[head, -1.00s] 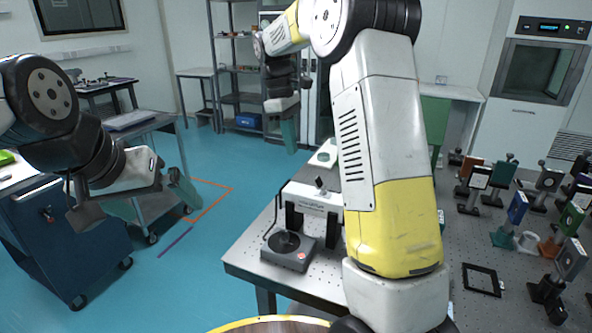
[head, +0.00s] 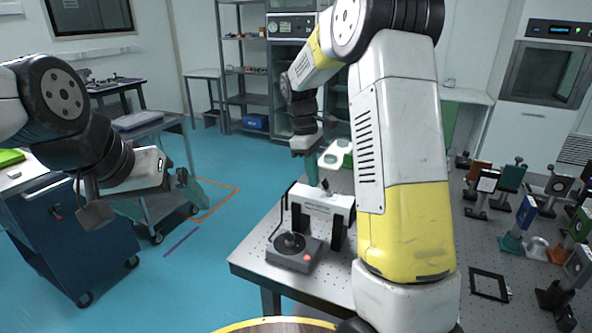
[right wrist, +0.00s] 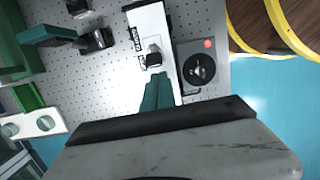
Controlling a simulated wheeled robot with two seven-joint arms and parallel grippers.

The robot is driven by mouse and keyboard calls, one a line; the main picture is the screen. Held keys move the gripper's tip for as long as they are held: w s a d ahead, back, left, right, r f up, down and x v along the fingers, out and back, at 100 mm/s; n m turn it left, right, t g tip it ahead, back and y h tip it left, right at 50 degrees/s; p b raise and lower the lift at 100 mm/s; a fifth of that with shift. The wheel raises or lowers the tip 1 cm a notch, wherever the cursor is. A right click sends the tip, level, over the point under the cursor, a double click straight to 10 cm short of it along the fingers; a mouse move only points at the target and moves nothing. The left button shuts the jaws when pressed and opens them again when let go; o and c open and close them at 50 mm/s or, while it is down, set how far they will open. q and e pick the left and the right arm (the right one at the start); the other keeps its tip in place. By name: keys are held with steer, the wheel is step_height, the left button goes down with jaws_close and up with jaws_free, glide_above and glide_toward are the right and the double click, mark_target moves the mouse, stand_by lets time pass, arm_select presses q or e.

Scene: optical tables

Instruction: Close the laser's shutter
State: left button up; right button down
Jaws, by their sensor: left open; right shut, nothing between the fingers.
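The laser (head: 318,205) is a white box on black legs near the front left of the optical table. A small black knob (head: 324,185) stands up from its top; I take it for the shutter. In the right wrist view the laser (right wrist: 146,22) shows from above with the dark knob (right wrist: 153,58) on it. My right gripper (head: 312,180) is shut and empty, its green fingers pointing down close above the laser beside the knob. The fingertips (right wrist: 158,80) appear just below the knob there; contact cannot be told. My left gripper (head: 165,203) is open and empty, off the table at left.
A grey box (head: 294,252) with a black round top and red button stands beside the laser, a cable rising from it. Several mounted optics (head: 510,180) and a black frame (head: 489,284) occupy the table's right. A blue cabinet (head: 70,245) stands left.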

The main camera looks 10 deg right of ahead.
mark_target(325, 180)
steer(key=shift+s+d+r, duration=0.2)
steer(key=shift+s+d, duration=0.05)
steer(key=shift+d, duration=0.05)
steer(key=shift+s+d+r+t+y, duration=0.2)
steer(key=shift+d+t+y, duration=0.1)
steer(key=shift+y, duration=0.2)
steer(key=shift+s+d+r+t+y, duration=0.3)
steer(key=shift+d+t+y, duration=0.25)
steer(key=shift+y, duration=0.35)
steer(key=t+y, duration=0.1)
steer(key=s+d+t+y, duration=0.1)
steer(key=d+t+y, duration=0.1)
steer(key=shift+s+r+y, duration=0.15)
steer(key=shift+r+y, duration=0.1)
steer(key=shift+y, duration=0.15)
steer(key=shift+a, duration=0.2)
steer(key=shift+r, duration=0.1)
